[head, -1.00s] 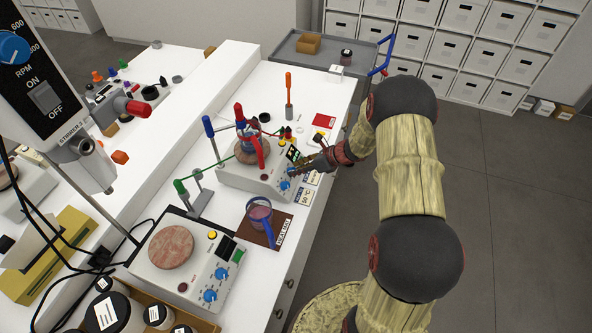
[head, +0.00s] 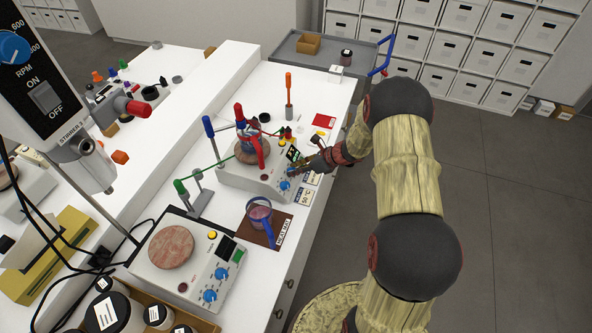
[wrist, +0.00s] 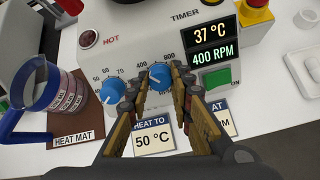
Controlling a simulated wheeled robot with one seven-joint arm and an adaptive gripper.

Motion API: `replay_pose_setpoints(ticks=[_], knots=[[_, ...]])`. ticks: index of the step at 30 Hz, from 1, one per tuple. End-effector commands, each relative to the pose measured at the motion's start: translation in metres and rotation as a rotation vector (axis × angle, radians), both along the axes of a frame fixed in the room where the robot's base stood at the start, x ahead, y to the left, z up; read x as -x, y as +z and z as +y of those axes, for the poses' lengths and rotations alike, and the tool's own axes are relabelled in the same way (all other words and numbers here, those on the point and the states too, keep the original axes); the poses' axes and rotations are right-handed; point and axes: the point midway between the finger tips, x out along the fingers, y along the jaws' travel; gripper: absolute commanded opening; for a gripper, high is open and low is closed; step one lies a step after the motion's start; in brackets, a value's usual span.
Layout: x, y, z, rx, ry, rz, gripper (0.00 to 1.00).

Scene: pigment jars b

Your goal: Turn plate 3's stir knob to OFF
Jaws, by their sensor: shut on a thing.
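The hot plate (head: 232,178) at my gripper carries a blue vessel in the head view; I see no plate number. In the wrist view its panel (wrist: 125,30) has two blue knobs. My gripper (wrist: 159,77) has one finger on each side of the right knob (wrist: 158,75), shut on it. Numbers including 400 and 800 ring this knob. The left knob (wrist: 110,92), by 60 and 70, is free. The display (wrist: 212,45) reads 37 °C and 400 RPM. In the head view my gripper (head: 293,171) is at the panel's front.
A green ON switch (wrist: 216,78) and a red-topped yellow button (wrist: 257,10) are right of the knobs. A "HEAT TO 50 °C" card (wrist: 153,138) lies in front. A blue-handled jug (head: 259,211) stands on the heat mat (head: 284,228). Another hot plate (head: 205,250) is nearer.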

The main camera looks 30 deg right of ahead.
Motion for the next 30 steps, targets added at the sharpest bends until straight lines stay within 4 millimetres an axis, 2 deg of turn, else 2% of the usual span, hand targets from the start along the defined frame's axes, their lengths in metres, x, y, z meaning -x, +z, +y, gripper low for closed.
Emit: replay_pose_setpoints(ticks=[14,30], knots=[[-0.0006,-0.0028,-0.0008,0.065,0.086,-0.065,0.00],[-0.0008,-0.0046,-0.0011,0.315,0.427,-0.312,0.00]])
